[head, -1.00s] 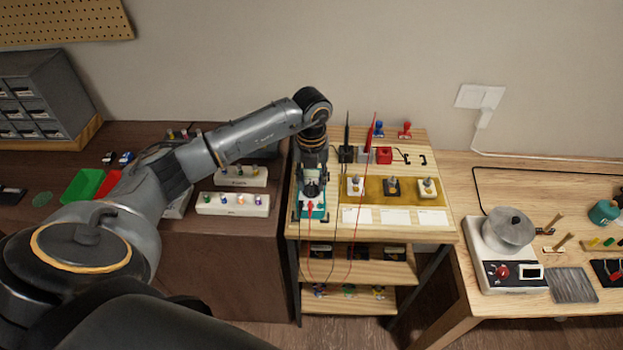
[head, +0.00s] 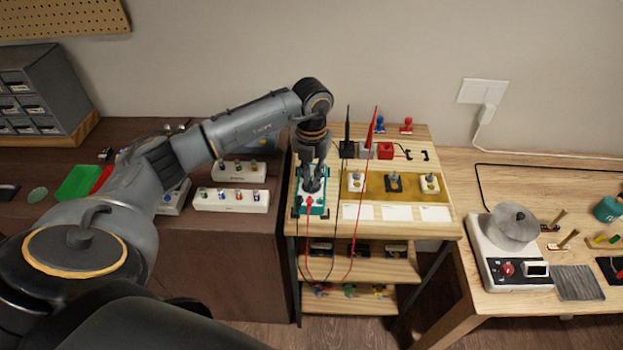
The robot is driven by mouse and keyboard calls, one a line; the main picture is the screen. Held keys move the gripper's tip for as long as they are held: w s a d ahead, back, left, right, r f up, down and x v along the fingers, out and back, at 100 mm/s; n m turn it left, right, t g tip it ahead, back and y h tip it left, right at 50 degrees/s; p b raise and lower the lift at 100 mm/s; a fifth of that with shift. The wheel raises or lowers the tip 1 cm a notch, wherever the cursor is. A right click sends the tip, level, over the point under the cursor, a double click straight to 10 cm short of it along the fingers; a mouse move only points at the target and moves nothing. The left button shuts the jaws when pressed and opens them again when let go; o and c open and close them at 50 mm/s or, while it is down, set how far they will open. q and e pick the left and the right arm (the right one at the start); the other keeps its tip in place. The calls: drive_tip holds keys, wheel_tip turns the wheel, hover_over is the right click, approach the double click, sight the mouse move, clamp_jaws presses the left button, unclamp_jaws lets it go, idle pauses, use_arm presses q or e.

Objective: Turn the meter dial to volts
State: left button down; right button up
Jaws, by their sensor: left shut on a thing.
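The meter (head: 318,210) is a teal-edged unit with a pale face. It lies at the left front of the light wooden bench top. My left gripper (head: 312,187) points down over its middle and is shut on the meter's dial, which the fingers mostly hide. The dial's setting cannot be read. A red lead (head: 363,195) and a black lead run from the meter's lower end. The black probe (head: 347,130) and the red probe (head: 372,130) stand upright behind it. My right gripper is not in view.
Right of the meter, several switches (head: 394,183) sit on a brown mat above white cards (head: 400,213). A red block (head: 385,151) stands behind. White strips with small knobs (head: 232,200) lie on the dark bench at left. A pot (head: 511,226) on a white heater stands at right.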

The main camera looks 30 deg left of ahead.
use_arm(q)
drive_tip(key=shift+m+b, duration=1.15)
drive_tip(key=shift+m, duration=0.65)
drive_tip(key=c, duration=1.4)
unclamp_jaws()
drive_tip(key=shift+d, duration=0.1)
drive_tip(key=shift+r, duration=0.25)
wheel_tip(320, 180, up, 12)
drive_tip(key=shift+f, duration=0.15)
drive_tip(key=shift+f, duration=0.1)
